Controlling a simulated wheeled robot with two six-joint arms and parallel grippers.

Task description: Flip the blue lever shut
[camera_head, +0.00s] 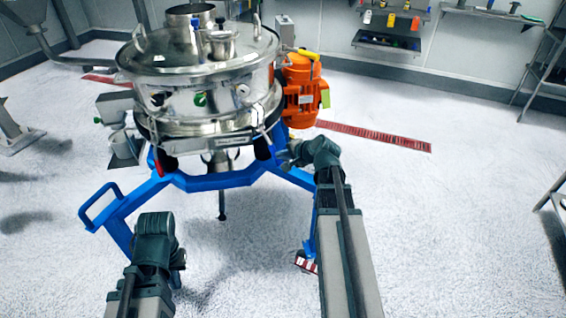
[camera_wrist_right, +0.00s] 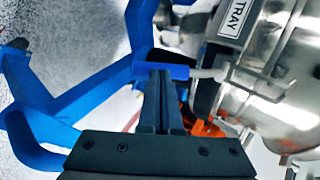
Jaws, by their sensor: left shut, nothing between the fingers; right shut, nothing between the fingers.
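The blue lever (camera_wrist_right: 168,71) shows in the right wrist view as a short blue grip on a pale rod, beside the steel sifter body (camera_wrist_right: 250,70). My right gripper (camera_wrist_right: 163,88) is shut and empty, its fingertips right at the blue grip; whether they touch is not clear. In the head view my right gripper (camera_head: 286,158) is at the lower right edge of the sifter (camera_head: 210,95), and I cannot make out the lever there. My left gripper (camera_head: 179,262) is shut and empty, low at the left, partly hidden by its own wrist.
The sifter stands on a blue frame (camera_head: 215,180) with a loop handle (camera_head: 98,205) at left. An orange motor (camera_head: 302,90) is mounted at its right. Open floor (camera_head: 450,220) lies at right; shelves (camera_head: 390,25) are behind.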

